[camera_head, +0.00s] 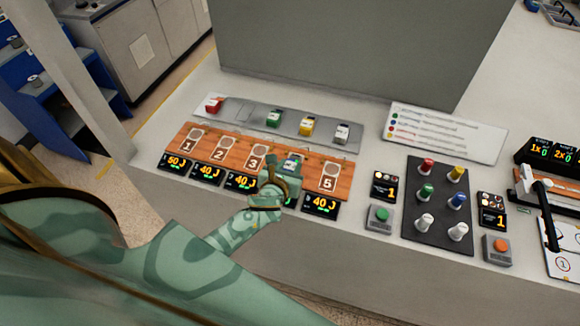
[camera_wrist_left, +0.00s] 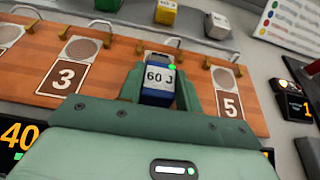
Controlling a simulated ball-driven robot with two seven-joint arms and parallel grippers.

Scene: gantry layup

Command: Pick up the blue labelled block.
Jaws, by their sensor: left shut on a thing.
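The blue block (camera_wrist_left: 157,92) has a white label reading "60 J" in the left wrist view. It also shows in the head view (camera_head: 291,163), small and partly covered by my gripper. My left gripper (camera_wrist_left: 162,80) is shut on it, with one green finger on each side. The gripper shows in the head view (camera_head: 286,175) at the wooden board, between the plates marked 3 and 5. The board's plate there is hidden behind block and gripper. I cannot tell whether the block touches the board. My right gripper is not in view.
The wooden board (camera_head: 216,139) has numbered plates with hooks and displays in front. Behind it, a grey strip (camera_head: 258,107) holds red (camera_head: 214,104), green (camera_head: 273,118), yellow (camera_head: 306,125) and white (camera_head: 342,132) blocks. A dark panel with coloured knobs (camera_head: 438,208) stands to the right.

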